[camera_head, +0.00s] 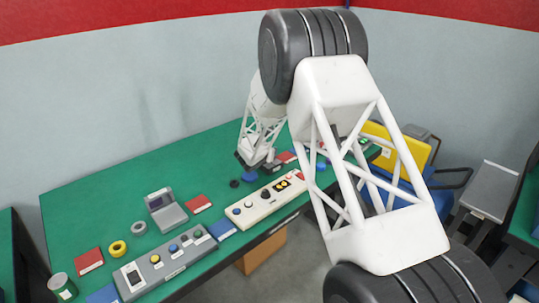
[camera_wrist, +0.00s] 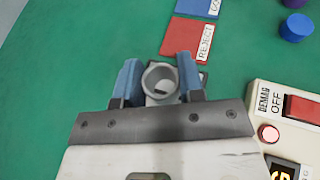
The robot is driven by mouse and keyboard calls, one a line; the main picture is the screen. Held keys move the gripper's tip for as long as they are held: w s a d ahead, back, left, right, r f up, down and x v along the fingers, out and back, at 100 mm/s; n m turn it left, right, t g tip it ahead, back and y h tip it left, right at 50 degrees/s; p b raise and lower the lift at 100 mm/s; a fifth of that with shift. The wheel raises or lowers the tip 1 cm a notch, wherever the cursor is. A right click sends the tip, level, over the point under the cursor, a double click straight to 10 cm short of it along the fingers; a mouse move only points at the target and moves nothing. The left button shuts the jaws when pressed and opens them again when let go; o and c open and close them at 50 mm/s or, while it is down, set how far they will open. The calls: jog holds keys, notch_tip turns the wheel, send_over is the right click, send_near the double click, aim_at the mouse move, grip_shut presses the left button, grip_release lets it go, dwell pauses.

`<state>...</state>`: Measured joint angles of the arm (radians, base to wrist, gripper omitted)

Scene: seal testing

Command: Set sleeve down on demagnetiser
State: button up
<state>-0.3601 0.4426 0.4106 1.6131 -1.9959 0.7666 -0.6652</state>
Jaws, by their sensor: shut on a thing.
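My gripper (camera_wrist: 160,80) has its blue fingers closed on either side of a grey hollow sleeve (camera_wrist: 147,78), which stands open end up between them. Through its bore a dark shape shows. A small pale grey piece shows around the foot of the sleeve, partly hidden; I cannot tell whether it is the demagnetiser or whether the sleeve touches it. A cream box with a red switch marked "DEMAG OFF" (camera_wrist: 256,122) and a lit red button is to the right. In the head view my gripper (camera_head: 257,167) is low over the green table, and the sleeve cannot be made out.
A red "REJECT" card (camera_wrist: 195,32) lies just beyond the fingers. Blue (camera_wrist: 297,27) and purple cylinders stand at the far right.

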jog(key=shift+f, duration=0.85)
jog(key=shift+f, duration=0.15)
jog(key=o, duration=1)
jog(key=shift+v, duration=6.1)
jog(key=shift+d, duration=0.15)
